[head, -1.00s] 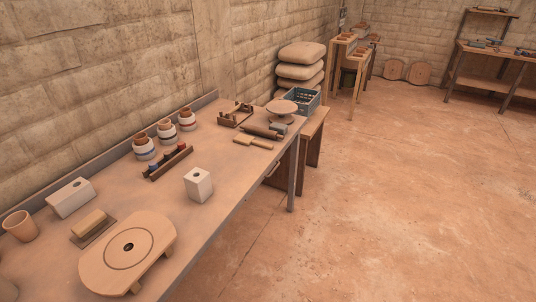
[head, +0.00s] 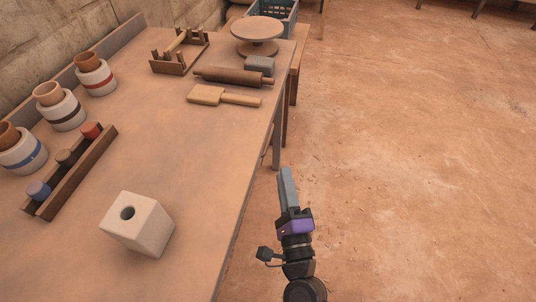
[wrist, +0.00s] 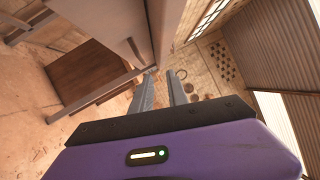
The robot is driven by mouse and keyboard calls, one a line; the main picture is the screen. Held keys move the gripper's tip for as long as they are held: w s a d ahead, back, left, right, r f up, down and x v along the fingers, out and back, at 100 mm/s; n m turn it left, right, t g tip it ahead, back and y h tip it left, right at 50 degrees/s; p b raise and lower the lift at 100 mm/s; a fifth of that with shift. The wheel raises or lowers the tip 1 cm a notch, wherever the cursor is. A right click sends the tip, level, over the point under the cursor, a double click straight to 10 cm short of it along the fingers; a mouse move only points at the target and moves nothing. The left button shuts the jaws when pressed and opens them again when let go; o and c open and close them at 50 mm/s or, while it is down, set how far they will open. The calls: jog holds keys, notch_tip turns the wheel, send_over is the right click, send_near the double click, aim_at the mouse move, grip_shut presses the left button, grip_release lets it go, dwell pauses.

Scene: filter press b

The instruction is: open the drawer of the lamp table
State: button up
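I see no lamp in the views, so I cannot tell for sure which table is the lamp table, and no drawer front shows clearly now. A long workbench (head: 190,185) fills the left of the head view; its front side is hidden from above. A smaller wooden table (head: 300,42) stands past its far end. My gripper (head: 286,172) is beside the workbench's right edge, over the floor, seen nearly edge-on. In the wrist view my gripper (wrist: 162,82) shows two grey fingers apart with nothing between them. A brown wooden box-like piece (wrist: 95,75) shows there at left, beside a grey post.
The bench holds a white block (head: 138,226), a rack of stamps (head: 75,170), several banded pots (head: 60,106), a rolling pin (head: 230,76), a paddle (head: 222,96) and a round turntable (head: 257,30). A blue crate (head: 285,12) stands behind. The floor (head: 420,150) at right is clear.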

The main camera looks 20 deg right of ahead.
aim_at(268, 140)
jog(key=shift+w+d+f+m+h+b, duration=0.2)
jog(key=shift+w+m+b, duration=0.4)
jog(key=shift+w, duration=1.75)
jog(key=shift+w+d+f+m+h+b, duration=0.1)
jog(key=shift+w+d+m+h+b, duration=0.15)
jog(key=shift+w+m, duration=1.4)
jog(key=shift+w+d+f+m+h+b, duration=0.1)
jog(key=shift+w+d+h+b, duration=0.25)
jog(key=shift+w, duration=2.65)
jog(key=shift+a, duration=0.1)
grip_shut()
jog(key=shift+y, duration=0.3)
